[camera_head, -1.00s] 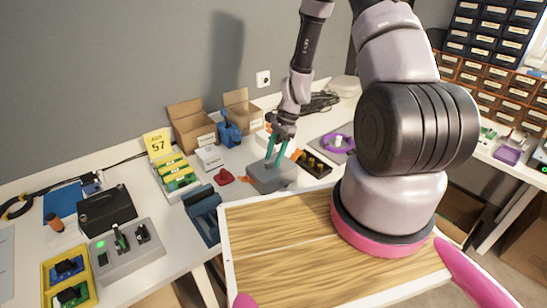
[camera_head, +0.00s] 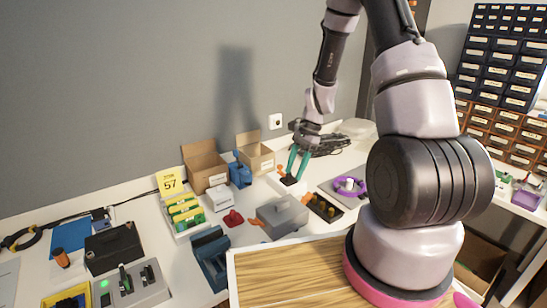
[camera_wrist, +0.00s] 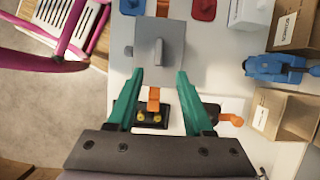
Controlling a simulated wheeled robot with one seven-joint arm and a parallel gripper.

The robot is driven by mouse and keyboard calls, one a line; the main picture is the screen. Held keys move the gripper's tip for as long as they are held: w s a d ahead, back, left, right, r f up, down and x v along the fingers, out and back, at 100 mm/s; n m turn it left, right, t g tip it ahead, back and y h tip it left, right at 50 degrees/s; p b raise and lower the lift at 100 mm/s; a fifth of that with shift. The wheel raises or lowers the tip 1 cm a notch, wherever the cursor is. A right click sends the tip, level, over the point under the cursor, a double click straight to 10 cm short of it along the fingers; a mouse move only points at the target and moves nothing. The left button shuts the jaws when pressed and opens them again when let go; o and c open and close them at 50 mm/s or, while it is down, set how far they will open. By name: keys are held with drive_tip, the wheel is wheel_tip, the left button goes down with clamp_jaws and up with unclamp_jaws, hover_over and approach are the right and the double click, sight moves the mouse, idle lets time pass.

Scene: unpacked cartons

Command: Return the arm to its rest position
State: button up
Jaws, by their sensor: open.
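My gripper (camera_head: 299,165) is raised above the back of the white table, its teal fingers apart. In the wrist view my gripper (camera_wrist: 161,82) is open, with nothing held between the fingertips. A grey box with a raised handle (camera_head: 283,215) lies below and in front of it in the head view. The same grey box (camera_wrist: 172,55) shows ahead of the fingertips in the wrist view. A black tray with yellow round parts (camera_head: 323,207) lies right of the grey box. Part of this tray (camera_wrist: 152,116) shows between the fingers in the wrist view.
Open cardboard boxes (camera_head: 205,165) and a blue device (camera_head: 240,174) stand at the back. A purple ring (camera_head: 349,186) lies on a grey mat to the right. The wooden board (camera_head: 285,270) in front is bare.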

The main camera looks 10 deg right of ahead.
drive_tip(key=s+r+n+t+h, duration=0.1)
drive_tip(key=s+r+n+t, duration=0.1)
drive_tip(key=r, duration=0.9)
drive_tip(key=s+r+n+t, duration=0.1)
drive_tip(key=r+n+t, duration=0.1)
drive_tip(key=r, duration=0.8)
drive_tip(key=s+d+r+n+t+h, duration=0.1)
drive_tip(key=s+r+n+t, duration=0.3)
drive_tip(key=s+r, duration=1.1)
drive_tip(key=shift+d+r+n+t, duration=0.2)
drive_tip(key=shift+r+n+t, duration=0.15)
drive_tip(key=shift+n, duration=0.25)
drive_tip(key=shift+c, duration=0.3)
